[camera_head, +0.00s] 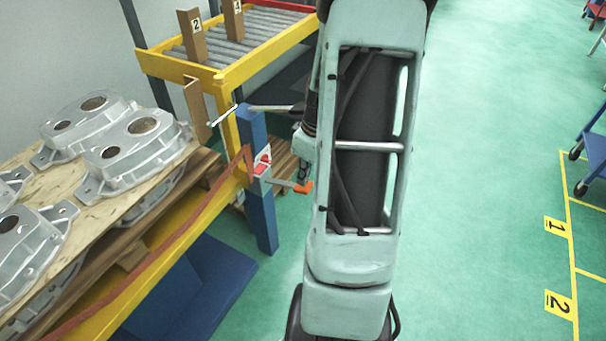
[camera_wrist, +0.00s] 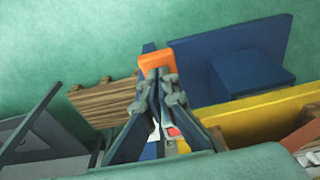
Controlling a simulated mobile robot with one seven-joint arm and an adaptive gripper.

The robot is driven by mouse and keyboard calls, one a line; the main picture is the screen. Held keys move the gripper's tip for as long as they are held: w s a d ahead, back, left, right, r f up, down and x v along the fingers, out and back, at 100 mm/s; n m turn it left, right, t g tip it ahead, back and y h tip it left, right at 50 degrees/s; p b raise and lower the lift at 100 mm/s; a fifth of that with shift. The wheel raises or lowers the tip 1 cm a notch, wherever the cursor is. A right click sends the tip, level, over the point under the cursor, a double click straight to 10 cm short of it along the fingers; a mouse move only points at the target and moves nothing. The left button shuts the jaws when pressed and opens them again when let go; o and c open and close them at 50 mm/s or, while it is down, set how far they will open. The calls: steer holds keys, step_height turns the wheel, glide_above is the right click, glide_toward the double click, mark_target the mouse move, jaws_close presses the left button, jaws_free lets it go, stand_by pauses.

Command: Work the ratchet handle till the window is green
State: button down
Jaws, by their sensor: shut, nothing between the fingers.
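The ratchet (camera_head: 262,170) is mounted on a blue post at the end of the pallet, with the brown strap (camera_head: 180,220) running to it. Its small window (camera_head: 262,162) looks red; red also shows between my fingers in the wrist view (camera_wrist: 173,131). The handle (camera_head: 303,187) sticks out to the right and ends in an orange grip, which shows in the wrist view (camera_wrist: 156,61) at my fingertips. My gripper (camera_wrist: 158,78) is shut and empty, close to that grip; I cannot tell whether they touch.
Aluminium castings (camera_head: 130,145) lie on a wooden board at the left, above a yellow rail (camera_head: 150,262). A yellow roller stand (camera_head: 222,72) with numbered brown posts is behind. A blue panel (camera_head: 190,290) lies low in front.

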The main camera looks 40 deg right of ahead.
steer(key=shift+s+f, duration=0.1)
steer(key=shift+f, duration=0.05)
steer(key=f+b, duration=0.1)
steer(key=t+b, duration=0.1)
steer(key=b, duration=0.1)
steer(key=shift+s+d+f, duration=0.25)
steer(key=shift+s+f, duration=0.1)
steer(key=shift+s, duration=0.05)
step_height(320, 180, down, 6)
steer(key=s+b, duration=0.1)
steer(key=b, duration=0.5)
steer(key=shift+s+d+f+y+b, duration=0.15)
steer(key=shift+d+y+b, duration=0.05)
steer(key=shift+y+b, duration=0.1)
